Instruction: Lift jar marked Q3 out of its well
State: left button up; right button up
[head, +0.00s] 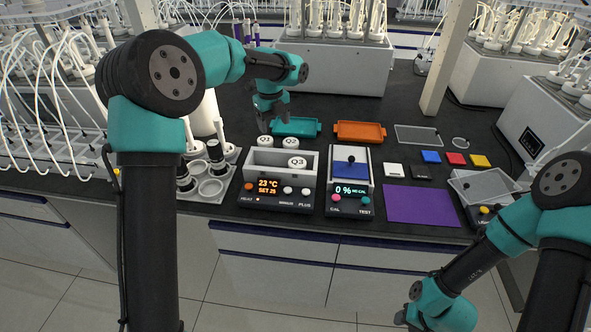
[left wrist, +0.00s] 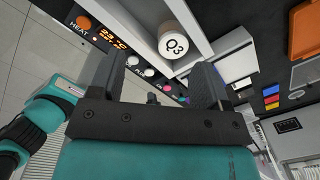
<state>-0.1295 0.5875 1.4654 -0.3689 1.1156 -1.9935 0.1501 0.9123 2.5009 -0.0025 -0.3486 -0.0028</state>
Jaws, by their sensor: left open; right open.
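The jar marked Q3 (head: 297,162) has a white lid and sits in the right part of the grey heating bath (head: 254,175). In the left wrist view the Q3 jar (left wrist: 174,46) appears beyond the fingertips, with brown contents below its lid. Jars Q1 (head: 265,141) and Q2 (head: 290,142) show at the bath's back edge; their lower parts are hidden. My left gripper (head: 273,116) is open and empty, above and behind the jars; its fingers also show in the left wrist view (left wrist: 160,72). My right gripper (head: 408,318) is open, low at the bottom edge, away from the jars.
The bath's front panel (head: 268,187) reads 23 °C, SET 25. A blue-topped meter (head: 350,165) stands to its right. A teal tray (head: 296,127) and orange tray (head: 360,131) lie behind. A rack (head: 211,187) with cups is to the left. A purple mat (head: 420,205) lies clear.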

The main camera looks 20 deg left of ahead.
aim_at(297, 162)
pick_arm(q)
jog(key=d+m, duration=0.4)
jog(key=d, duration=0.3)
jog(key=shift+d+m+g, duration=0.3)
jog(key=shift+f, duration=0.2)
notch_tip(297, 162, down, 12)
jog(key=shift+r, duration=0.1)
jog(key=shift+s+f, duration=0.1)
jog(key=shift+f, duration=0.1)
jog(key=shift+f, duration=2.45)
jog(key=c, duration=0.6)
jog(key=shift+r, duration=0.15)
jog(key=shift+c, duration=0.2)
